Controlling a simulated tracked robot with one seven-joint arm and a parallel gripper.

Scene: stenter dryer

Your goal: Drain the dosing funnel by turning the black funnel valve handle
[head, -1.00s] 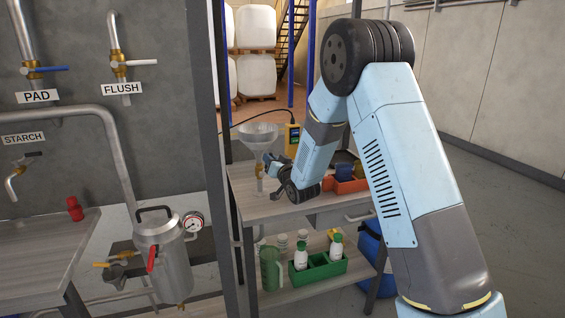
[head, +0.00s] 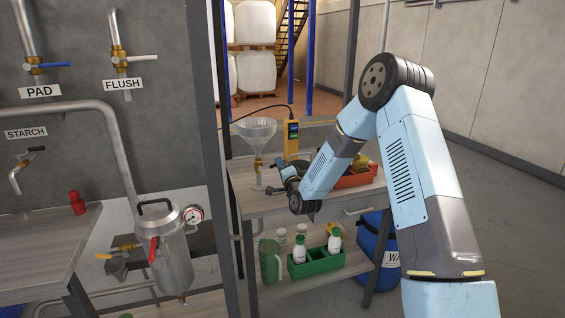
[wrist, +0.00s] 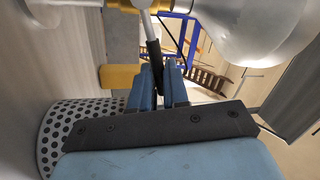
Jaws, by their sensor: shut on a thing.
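The clear dosing funnel (head: 257,130) stands at the left end of the workbench, above a brass valve (head: 258,166). In the wrist view the funnel's bowl (wrist: 255,25) fills the upper right. My gripper (head: 277,170) is just right of the valve in the head view. In the wrist view its blue fingertips (wrist: 158,75) are shut on the black valve handle (wrist: 153,52), which runs up from between them towards the metal valve fitting. In the head view the handle is hard to make out against my gripper.
A yellow handheld device (head: 291,138) stands behind the funnel. An orange bin (head: 354,178) sits to the right. A green crate with bottles (head: 316,266) and a green jug (head: 270,262) are on the lower shelf. A dark post (head: 212,130) stands left of the bench.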

